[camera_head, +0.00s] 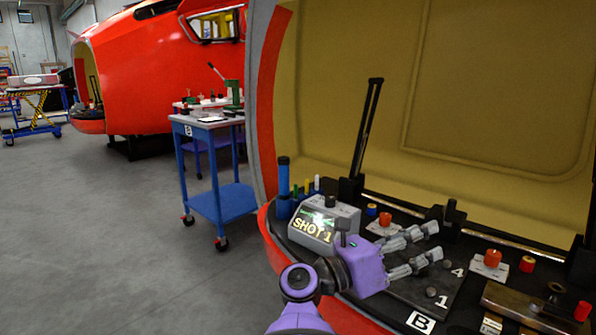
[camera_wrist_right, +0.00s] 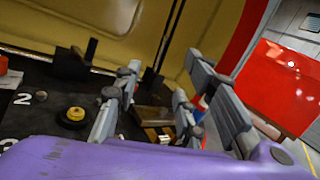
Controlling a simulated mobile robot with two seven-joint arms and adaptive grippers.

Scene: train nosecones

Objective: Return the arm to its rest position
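My right gripper (camera_head: 432,245) is purple with grey fingers. In the head view it reaches in from the bottom over the black console (camera_head: 440,290) of the near train nosecone. Its fingers are spread apart with nothing seen between them; the right wrist view also shows the spread fingers (camera_wrist_right: 155,95). They are above or close to the console top; I cannot tell whether they touch it. My left gripper is not in view.
A grey box reading SHOT 1 (camera_head: 312,232) stands just left of my gripper. Red buttons (camera_head: 492,258), a tall black lever (camera_head: 368,130) and a blue cylinder (camera_head: 284,178) rise from the console. A blue cart (camera_head: 222,203) stands behind left. The floor (camera_head: 110,220) at left is clear.

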